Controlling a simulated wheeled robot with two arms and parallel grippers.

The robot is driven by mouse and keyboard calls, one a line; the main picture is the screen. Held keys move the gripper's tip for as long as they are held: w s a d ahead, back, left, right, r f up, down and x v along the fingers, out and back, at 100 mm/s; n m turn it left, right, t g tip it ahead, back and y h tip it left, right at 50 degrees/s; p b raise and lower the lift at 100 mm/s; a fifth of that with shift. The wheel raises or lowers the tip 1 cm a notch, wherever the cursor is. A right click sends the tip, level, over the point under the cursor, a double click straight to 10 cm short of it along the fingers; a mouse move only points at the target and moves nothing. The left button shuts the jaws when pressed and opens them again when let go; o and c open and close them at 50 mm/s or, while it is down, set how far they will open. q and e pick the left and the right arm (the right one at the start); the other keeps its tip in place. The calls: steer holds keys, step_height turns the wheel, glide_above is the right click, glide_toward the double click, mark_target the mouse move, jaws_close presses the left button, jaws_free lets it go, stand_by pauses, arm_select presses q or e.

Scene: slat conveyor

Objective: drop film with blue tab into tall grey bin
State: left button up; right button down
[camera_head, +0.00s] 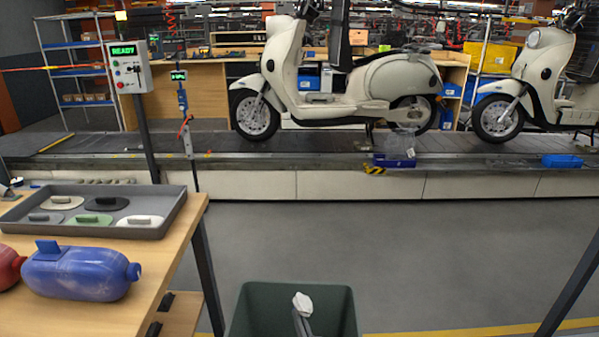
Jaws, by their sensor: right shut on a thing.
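My right gripper (301,313) comes up from the bottom edge, with only its narrow grey end showing. It is shut on a small crumpled white piece (303,302), which may be the film. No blue tab can be made out on it. The piece shows in front of the inside of a dark grey-green bin (246,308). The bin stands on the floor at the bottom middle, its lower part cut off by the frame. I cannot tell whether the piece is above the bin or within its rim.
A wooden table (170,262) at left bears a grey tray (185,207) of tabbed pads, a blue jug (80,274) and a red one (8,266). Behind, cream scooters (375,82) stand on the conveyor (300,160), with a blue box (395,160) near its edge. Grey floor between is clear.

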step_height(320, 180, down, 4)
steer(key=shift+r+b, duration=0.15)
steer(key=shift+b, duration=0.95)
steer(key=c, duration=0.9)
jaws_free()
steer(key=shift+c, duration=0.2)
steer(key=shift+r, duration=0.15)
